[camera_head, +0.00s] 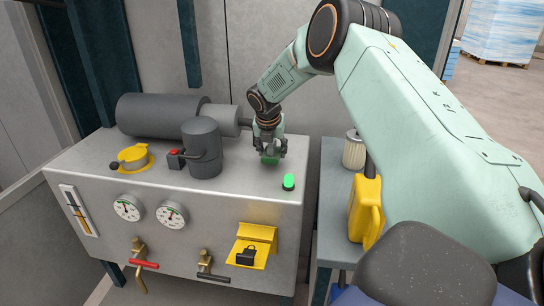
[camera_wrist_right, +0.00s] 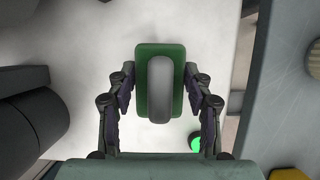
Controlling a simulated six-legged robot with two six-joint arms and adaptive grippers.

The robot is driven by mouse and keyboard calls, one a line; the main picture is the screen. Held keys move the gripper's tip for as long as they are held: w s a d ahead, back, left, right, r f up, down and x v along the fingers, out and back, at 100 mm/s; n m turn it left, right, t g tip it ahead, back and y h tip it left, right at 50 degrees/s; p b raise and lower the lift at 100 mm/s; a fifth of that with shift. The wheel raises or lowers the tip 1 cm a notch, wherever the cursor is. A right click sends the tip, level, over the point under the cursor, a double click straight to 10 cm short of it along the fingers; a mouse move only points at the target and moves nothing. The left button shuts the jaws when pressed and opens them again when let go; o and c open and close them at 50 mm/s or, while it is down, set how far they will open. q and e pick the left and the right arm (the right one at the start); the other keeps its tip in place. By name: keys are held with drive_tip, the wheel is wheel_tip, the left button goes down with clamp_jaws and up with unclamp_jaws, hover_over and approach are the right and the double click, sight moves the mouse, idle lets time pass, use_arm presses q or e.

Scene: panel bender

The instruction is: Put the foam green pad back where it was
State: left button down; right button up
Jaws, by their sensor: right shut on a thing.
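The foam green pad (camera_wrist_right: 142,90) is a green rectangle with a long rounded grey piece on top, seen from above in the wrist view. In the head view a green strip of the pad (camera_head: 270,160) shows below the fingers. My right gripper (camera_head: 270,150) is shut on it over the right end of the machine's grey metal top (camera_head: 235,180). In the wrist view my right gripper (camera_wrist_right: 158,85) has one finger on each side of the pad. I cannot tell whether the pad touches the top. My left gripper is not in view.
A glowing green button (camera_head: 289,181) stands close in front of the pad. A dark upright cylinder (camera_head: 202,150) and a large horizontal cylinder (camera_head: 160,115) are to the left. A yellow jug (camera_head: 365,210) and a ribbed canister (camera_head: 353,152) stand on the side bench at right.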

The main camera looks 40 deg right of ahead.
sight(271, 158)
drive_tip(key=shift+s+a+f, duration=0.1)
drive_tip(key=shift+f, duration=0.8)
drive_tip(key=shift+d+f, duration=0.15)
drive_tip(key=shift+d, duration=0.2)
drive_tip(key=o, duration=0.8)
drive_tip(key=shift+d+f, duration=0.2)
drive_tip(key=o, duration=0.3)
drive_tip(key=shift+a+r, duration=0.35)
drive_tip(key=shift+a, duration=0.1)
drive_tip(key=shift+d+f, duration=0.2)
drive_tip(key=shift+d, duration=0.15)
drive_tip(key=p+v, duration=0.1)
drive_tip(key=v, duration=1)
drive_tip(key=shift+a+r, duration=0.35)
drive_tip(key=shift+r, duration=0.25)
drive_tip(key=shift+s, duration=0.1)
